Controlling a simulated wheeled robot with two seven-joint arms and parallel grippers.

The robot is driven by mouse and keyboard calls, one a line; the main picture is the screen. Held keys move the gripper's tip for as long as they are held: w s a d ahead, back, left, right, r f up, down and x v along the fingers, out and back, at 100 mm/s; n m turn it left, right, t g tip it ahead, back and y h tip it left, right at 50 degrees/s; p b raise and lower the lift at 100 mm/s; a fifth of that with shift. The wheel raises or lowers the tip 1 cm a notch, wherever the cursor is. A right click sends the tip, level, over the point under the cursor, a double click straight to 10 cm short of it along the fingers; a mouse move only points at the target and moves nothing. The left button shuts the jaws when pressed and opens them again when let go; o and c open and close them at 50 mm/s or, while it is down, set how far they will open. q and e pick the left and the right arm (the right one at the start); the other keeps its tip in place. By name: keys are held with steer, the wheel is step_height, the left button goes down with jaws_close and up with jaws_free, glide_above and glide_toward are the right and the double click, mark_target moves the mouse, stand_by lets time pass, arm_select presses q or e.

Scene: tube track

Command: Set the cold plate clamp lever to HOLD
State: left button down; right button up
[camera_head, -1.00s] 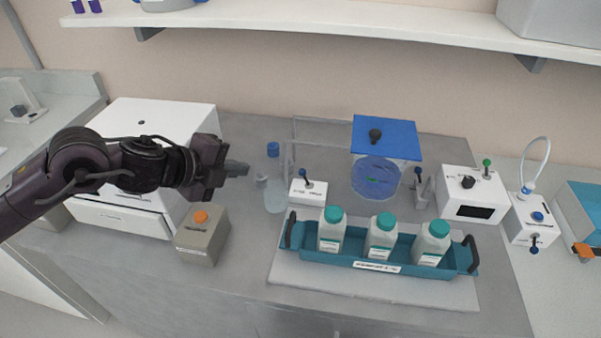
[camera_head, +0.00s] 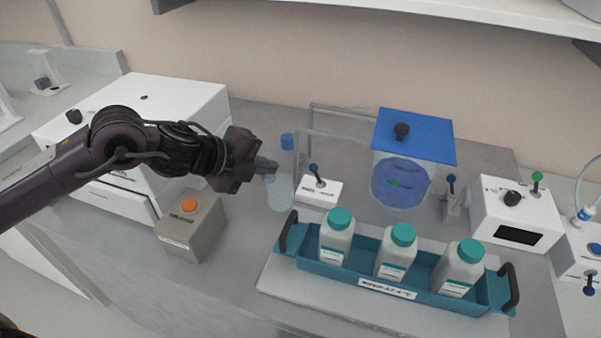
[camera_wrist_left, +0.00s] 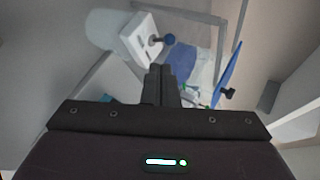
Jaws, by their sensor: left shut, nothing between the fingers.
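A small white box (camera_head: 319,194) with a blue-knobbed lever (camera_head: 314,169) stands on the bench behind the teal rack; its label is too small to read. The lever stands nearly upright, tilted slightly left in the head view. The box (camera_wrist_left: 138,36) and its blue knob (camera_wrist_left: 168,38) also show in the left wrist view, beyond my fingertips. My left gripper (camera_head: 268,165) is shut and empty, left of the lever and apart from it. Its closed fingers (camera_wrist_left: 160,73) point toward the box.
A teal rack (camera_head: 340,279) holds three white bottles in front of the box. A clear chamber with a blue lid (camera_head: 425,145) stands behind right. A clear flask (camera_head: 281,192) stands close by my left gripper. A grey box with an orange button (camera_head: 190,225) sits below my arm.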

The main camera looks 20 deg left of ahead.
mark_target(315, 172)
arm_select(q)
steer(key=shift+p+x, duration=0.65)
steer(key=shift+x, duration=4.5)
steer(key=shift+r, duration=0.2)
steer(key=shift+d+y+p, duration=0.2)
steer(key=shift+y+p, duration=0.1)
steer(key=shift+p, duration=0.15)
steer(key=shift+d+r+m+y+p, duration=0.3)
steer(key=shift+y+p, duration=0.1)
steer(key=shift+p, duration=0.2)
steer(key=shift+d+r+m+y+p, duration=0.35)
steer(key=shift+y+p, duration=0.15)
steer(key=shift+p, duration=0.3)
steer(key=shift+s+d+r+m+y+p, duration=0.15)
steer(key=shift+d+m+y+p, duration=0.1)
steer(key=shift+d+y+p, duration=0.4)
steer(key=shift+d+m+y+p, duration=0.35)
steer(key=shift+y+p, duration=0.2)
steer(key=shift+p, duration=0.25)
steer(key=shift+d+f, duration=0.25)
steer(key=shift+d, duration=0.1)
steer(key=shift+r, duration=0.1)
